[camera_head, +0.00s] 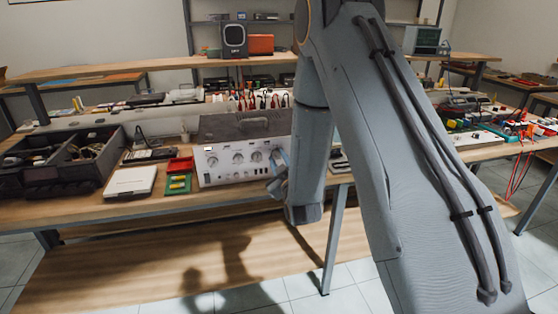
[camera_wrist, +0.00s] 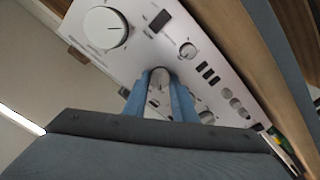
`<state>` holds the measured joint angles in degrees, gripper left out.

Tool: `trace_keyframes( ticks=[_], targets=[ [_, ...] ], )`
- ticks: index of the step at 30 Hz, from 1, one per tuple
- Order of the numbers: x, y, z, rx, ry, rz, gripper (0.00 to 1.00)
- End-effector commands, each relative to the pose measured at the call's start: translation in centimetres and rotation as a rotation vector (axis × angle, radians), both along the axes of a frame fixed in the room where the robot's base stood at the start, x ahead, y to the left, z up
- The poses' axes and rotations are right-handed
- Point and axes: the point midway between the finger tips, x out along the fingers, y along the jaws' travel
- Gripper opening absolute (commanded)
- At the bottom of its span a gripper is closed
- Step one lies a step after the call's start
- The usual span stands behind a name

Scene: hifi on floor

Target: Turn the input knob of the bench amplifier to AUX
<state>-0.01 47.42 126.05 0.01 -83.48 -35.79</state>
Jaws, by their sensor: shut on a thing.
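The bench amplifier (camera_head: 205,178) stands on the workbench, its pale front panel facing me with a row of knobs. In the wrist view the panel (camera_wrist: 140,58) is tilted. My gripper (camera_head: 279,160) is at the right part of the panel. In the wrist view its two blue fingers (camera_wrist: 161,85) are shut on either side of a small round silver knob (camera_wrist: 160,76). A large knob (camera_wrist: 105,27) and another small knob (camera_wrist: 188,50) are free of the fingers. Panel lettering is too small to read, so I cannot tell the held knob's label or setting.
A shelf (camera_head: 150,72) runs above the bench.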

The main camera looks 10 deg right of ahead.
Motion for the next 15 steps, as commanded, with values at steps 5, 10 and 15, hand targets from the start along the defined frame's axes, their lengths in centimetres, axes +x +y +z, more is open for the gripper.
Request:
trace_keyframes(
  ticks=[5,10,15],
  targets=[
    [0.01,0.00,-0.09,0.102,0.000,0.000,0.02],
    [0.00,-0.01,-0.09,0.246,0.000,0.000,0.02],
    [0.00,-0.04,-0.13,0.408,0.001,0.000,0.02]
  ],
)
